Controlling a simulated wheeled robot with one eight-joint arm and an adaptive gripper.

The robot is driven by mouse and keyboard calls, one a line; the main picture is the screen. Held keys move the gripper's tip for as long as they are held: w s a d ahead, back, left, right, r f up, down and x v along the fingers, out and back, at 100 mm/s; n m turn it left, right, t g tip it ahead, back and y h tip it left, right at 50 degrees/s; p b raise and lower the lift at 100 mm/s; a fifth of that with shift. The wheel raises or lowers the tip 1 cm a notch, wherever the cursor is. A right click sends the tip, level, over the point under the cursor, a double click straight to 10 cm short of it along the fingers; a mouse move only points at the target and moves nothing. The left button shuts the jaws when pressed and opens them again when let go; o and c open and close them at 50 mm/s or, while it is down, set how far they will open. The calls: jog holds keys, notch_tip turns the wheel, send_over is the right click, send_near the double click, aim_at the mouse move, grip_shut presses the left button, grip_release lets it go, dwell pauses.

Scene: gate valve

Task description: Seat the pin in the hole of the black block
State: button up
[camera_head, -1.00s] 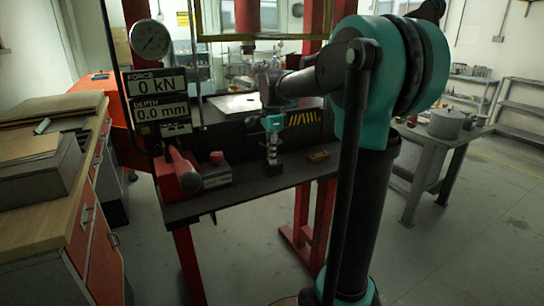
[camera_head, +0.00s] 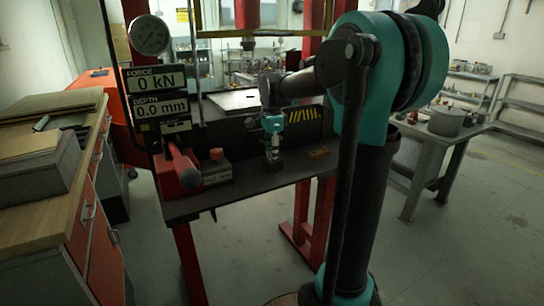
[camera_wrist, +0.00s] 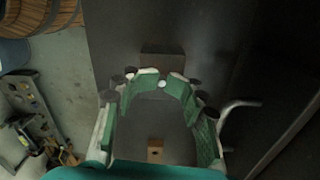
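My gripper (camera_head: 272,155) points down over the press table. In the wrist view its green fingers (camera_wrist: 162,82) curve in, with their tips close together. A small pale round end, which looks like the pin (camera_wrist: 162,84), shows between the tips; the rest of it is hidden. The black block (camera_wrist: 162,64) lies on the dark table just beyond the fingertips. In the head view the block is a dark shape under the gripper, hard to make out. I cannot tell whether the pin touches the block or is in its hole.
A small brass-coloured block (camera_head: 319,152) lies to the right on the table; it also shows in the wrist view (camera_wrist: 155,150). The display (camera_head: 156,92) reads 0 kN and 0.0 mm.

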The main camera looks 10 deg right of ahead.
notch_tip(320, 180, up, 13)
jog(key=shift+r, duration=0.15)
dwell(0.5)
jog(key=shift+w, duration=0.1)
